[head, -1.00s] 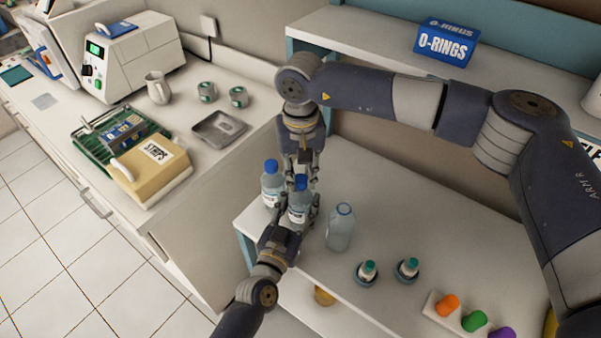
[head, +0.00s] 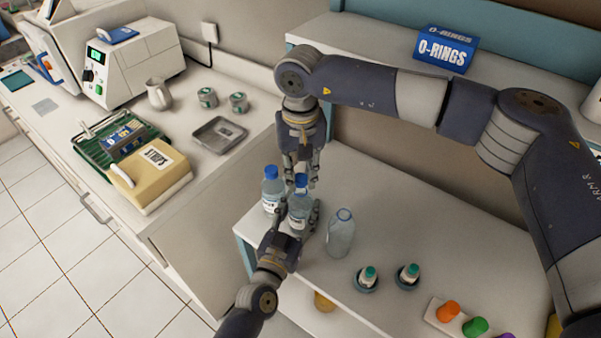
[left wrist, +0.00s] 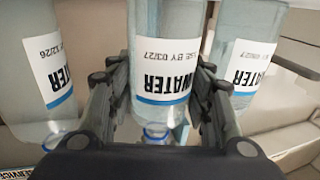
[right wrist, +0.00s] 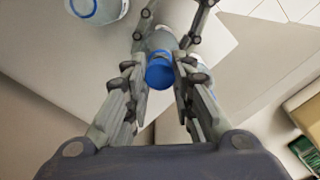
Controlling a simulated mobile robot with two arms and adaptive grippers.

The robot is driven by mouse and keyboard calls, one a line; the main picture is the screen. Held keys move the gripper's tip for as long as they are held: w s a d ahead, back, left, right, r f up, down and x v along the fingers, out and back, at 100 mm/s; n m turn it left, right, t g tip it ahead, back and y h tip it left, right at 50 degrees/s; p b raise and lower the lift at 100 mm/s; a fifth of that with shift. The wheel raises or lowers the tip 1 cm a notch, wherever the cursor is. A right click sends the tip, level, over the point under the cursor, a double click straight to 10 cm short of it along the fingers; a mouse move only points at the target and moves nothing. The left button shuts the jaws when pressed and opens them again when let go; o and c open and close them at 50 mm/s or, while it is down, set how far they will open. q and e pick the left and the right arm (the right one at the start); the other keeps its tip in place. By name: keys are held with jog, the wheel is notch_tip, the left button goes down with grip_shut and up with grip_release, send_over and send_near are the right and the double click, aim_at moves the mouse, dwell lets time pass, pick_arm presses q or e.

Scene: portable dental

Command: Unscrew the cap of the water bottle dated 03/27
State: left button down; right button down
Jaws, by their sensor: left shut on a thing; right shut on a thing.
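A clear water bottle with a blue cap (head: 301,180) stands upright on the shelf unit. In the left wrist view its label (left wrist: 165,75) appears upside down and reads 03/27. My left gripper (head: 296,222) is shut around this bottle's body; its fingers (left wrist: 158,85) flank the label. My right gripper (head: 301,177) points down from above and is shut on the blue cap, which shows between its fingertips (right wrist: 160,70). A second blue-capped bottle (head: 271,192) stands just left. A third bottle (head: 341,236) stands to the right with a blue ring at its top.
A counter (head: 195,190) is left; an O-rings box (head: 445,48) sits behind.

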aim_at(301, 178)
jog(key=shift+r, duration=0.15)
jog(key=shift+r, duration=1.9)
pick_arm(q)
jog(key=c, duration=0.7)
grip_release()
jog(key=v, duration=1.2)
